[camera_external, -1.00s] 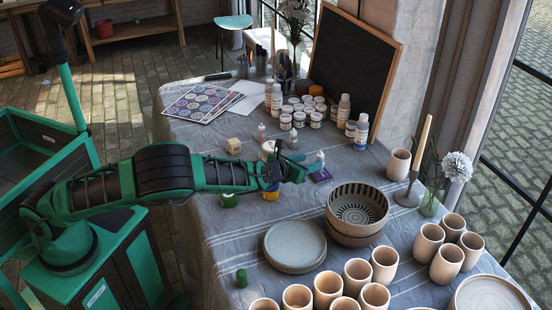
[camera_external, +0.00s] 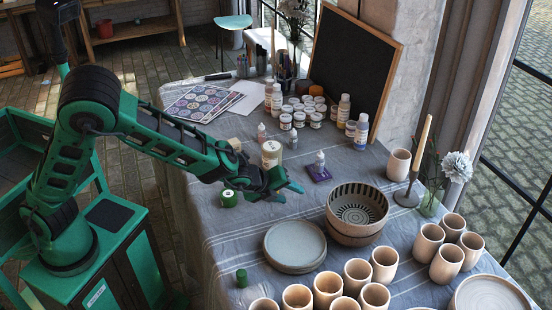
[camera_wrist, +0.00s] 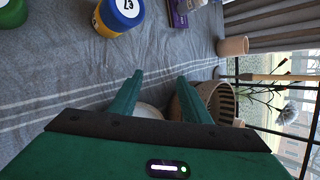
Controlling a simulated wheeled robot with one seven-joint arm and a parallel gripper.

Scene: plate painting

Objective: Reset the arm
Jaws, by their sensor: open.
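My green arm (camera_external: 165,140) reaches from the left over the cloth-covered table (camera_external: 235,255), its elbow raised and its forearm sloping down to the right. My gripper (camera_external: 292,192) is open and appears empty, above the table left of the striped bowl (camera_external: 357,205). In the wrist view, the two green fingers of my gripper (camera_wrist: 160,76) stand apart. Beyond and beside them lie bare cloth, the bowl (camera_wrist: 218,98) and part of a pale plate, mostly hidden by the fingers.
A green jar (camera_external: 229,198) stands beneath the forearm. A lidded jar (camera_external: 271,152) and a purple box (camera_external: 319,173) stand behind my gripper. Stacked plates (camera_external: 294,246) and several clay cups (camera_external: 328,288) are nearer the camera. A candle holder (camera_external: 406,195) stands at right.

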